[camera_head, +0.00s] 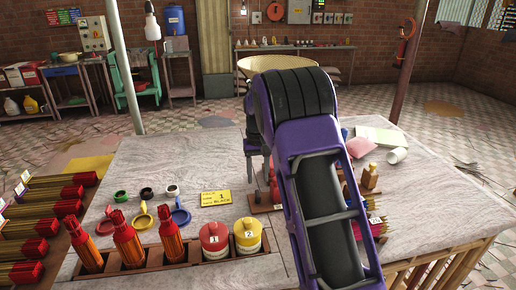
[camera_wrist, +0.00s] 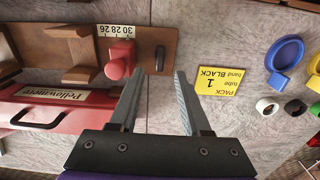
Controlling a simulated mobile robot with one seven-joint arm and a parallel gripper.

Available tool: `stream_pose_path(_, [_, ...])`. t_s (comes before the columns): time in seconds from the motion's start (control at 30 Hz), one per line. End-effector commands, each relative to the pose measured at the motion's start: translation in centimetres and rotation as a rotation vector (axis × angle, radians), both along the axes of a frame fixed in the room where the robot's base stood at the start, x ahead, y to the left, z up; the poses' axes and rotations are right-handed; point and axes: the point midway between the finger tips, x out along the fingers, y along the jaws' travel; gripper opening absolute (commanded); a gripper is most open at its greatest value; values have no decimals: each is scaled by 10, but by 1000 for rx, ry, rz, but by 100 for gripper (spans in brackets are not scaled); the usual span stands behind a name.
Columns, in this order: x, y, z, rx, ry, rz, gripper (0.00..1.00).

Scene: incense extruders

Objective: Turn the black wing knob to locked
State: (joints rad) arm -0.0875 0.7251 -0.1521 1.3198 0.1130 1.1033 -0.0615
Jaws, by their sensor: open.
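A small dark upright piece (camera_wrist: 160,58), which looks like the black wing knob, stands at the end of a brown wooden board in the wrist view. It also shows as a dark post (camera_head: 257,197) in the head view. Its wing angle is too small to read. A red block (camera_wrist: 120,60) sits beside it, next to a scale strip (camera_wrist: 115,31). My gripper (camera_wrist: 160,75) is open and empty, pointing down over the board's end. The dark piece appears just beyond the gap between the fingertips; contact is not visible. In the head view my gripper (camera_head: 257,160) is partly hidden by my arm.
A red case (camera_wrist: 65,120) with a black handle lies beside the board. A yellow card (camera_head: 216,198), colored rings (camera_head: 181,216) and a rack with red tubes (camera_head: 172,235) and two lidded jars (camera_head: 215,240) are on the table.

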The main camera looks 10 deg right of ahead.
Motion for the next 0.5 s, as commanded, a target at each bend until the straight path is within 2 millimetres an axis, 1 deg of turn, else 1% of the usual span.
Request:
stream_pose_path(0.03, [1,0,15,1,-4,0,48])
stream_pose_path(0.2, [1,0,57,0,-4,1,48])
stream_pose_path(0.3, [1,0,78,0,-3,1,48])
stream_pose_path(0.4, [0,0,94,0,-2,1,48])
stream_pose_path(0.5, [0,0,105,0,-1,1,48])
